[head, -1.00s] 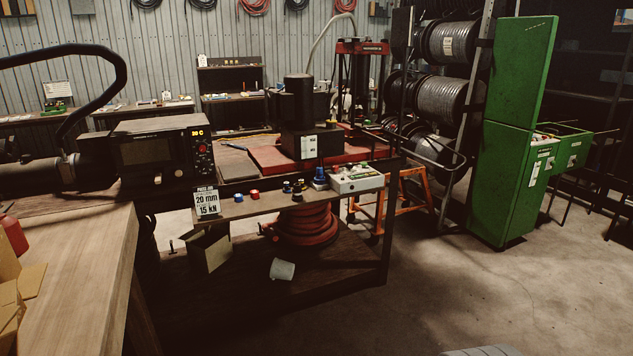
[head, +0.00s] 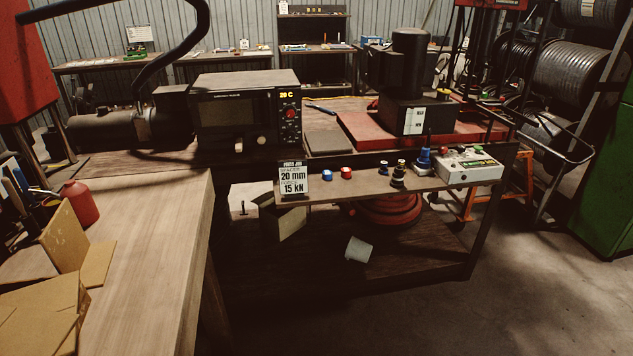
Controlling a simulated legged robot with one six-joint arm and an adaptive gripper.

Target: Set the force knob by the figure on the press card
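The press card (head: 293,179) stands at the front left edge of the far bench's shelf in the head view. It reads "PRESS JOB", "SPACER 20 mm" and a second line of 15 kN. A grey control box (head: 468,166) with small knobs and buttons on top sits at the right end of that shelf. Which of its controls is the force knob, and its setting, are too small to tell. A black machine (head: 245,115) with an orange "20 C" display and a red knob (head: 291,113) stands behind the card. My gripper is not in view.
Small red and blue caps (head: 346,173) and several blue and black fittings (head: 398,176) stand between card and control box. A wooden bench (head: 150,240) with cardboard (head: 66,240) and a red bottle (head: 80,203) fills the left. Floor at lower right is clear.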

